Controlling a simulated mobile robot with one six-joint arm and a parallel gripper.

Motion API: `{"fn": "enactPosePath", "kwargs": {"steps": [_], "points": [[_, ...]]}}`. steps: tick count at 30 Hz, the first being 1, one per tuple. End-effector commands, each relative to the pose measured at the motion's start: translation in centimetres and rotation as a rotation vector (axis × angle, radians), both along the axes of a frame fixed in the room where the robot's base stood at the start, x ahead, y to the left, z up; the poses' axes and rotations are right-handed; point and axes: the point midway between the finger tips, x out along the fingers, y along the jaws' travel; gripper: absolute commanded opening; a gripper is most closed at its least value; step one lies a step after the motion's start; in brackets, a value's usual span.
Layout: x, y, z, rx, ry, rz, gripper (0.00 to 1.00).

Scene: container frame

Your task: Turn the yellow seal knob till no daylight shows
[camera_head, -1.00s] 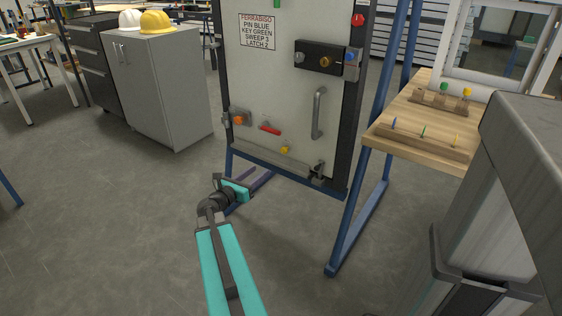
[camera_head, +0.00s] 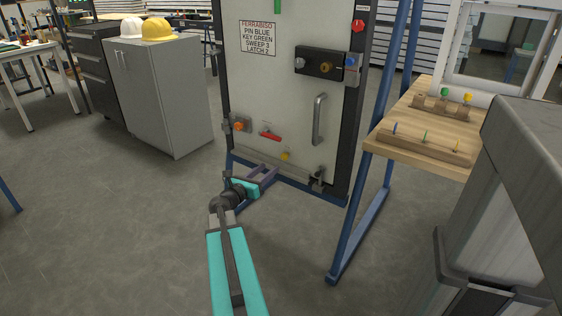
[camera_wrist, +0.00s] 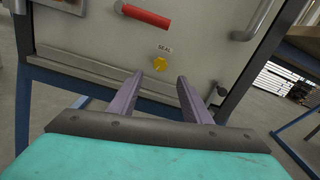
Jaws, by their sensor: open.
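The yellow seal knob (camera_head: 285,156) is low on the pale door panel (camera_head: 290,95), above the grey bottom strip (camera_head: 270,164). In the wrist view the knob (camera_wrist: 160,64) sits under a "SEAL" label, ahead of and between my two purple-grey fingers. My gripper (camera_wrist: 158,92) is open and empty, apart from the knob. In the head view my gripper (camera_head: 266,177) is in front of the door's lower edge, below and left of the knob. I cannot tell whether daylight shows at the door's bottom.
A red lever (camera_head: 270,135) and an orange knob (camera_head: 239,125) are left of the seal knob. A vertical handle (camera_head: 319,119) is to the right. A blue frame leg (camera_head: 362,220) and a wooden bench (camera_head: 425,130) stand at right. Open floor lies to the left.

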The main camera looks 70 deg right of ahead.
Motion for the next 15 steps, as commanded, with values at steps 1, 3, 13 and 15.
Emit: {"fn": "enactPosePath", "kwargs": {"steps": [1, 3, 13, 15], "points": [[-0.1, -0.9, -0.2, -0.001, -0.001, -0.002, 0.44], [-0.4, -1.9, -0.2, -0.001, 0.000, -0.003, 0.44], [-1.6, -6.4, -0.2, 0.000, 0.000, -0.002, 0.44], [-1.9, -7.3, -0.2, 0.000, 0.000, -0.002, 0.44]]}}
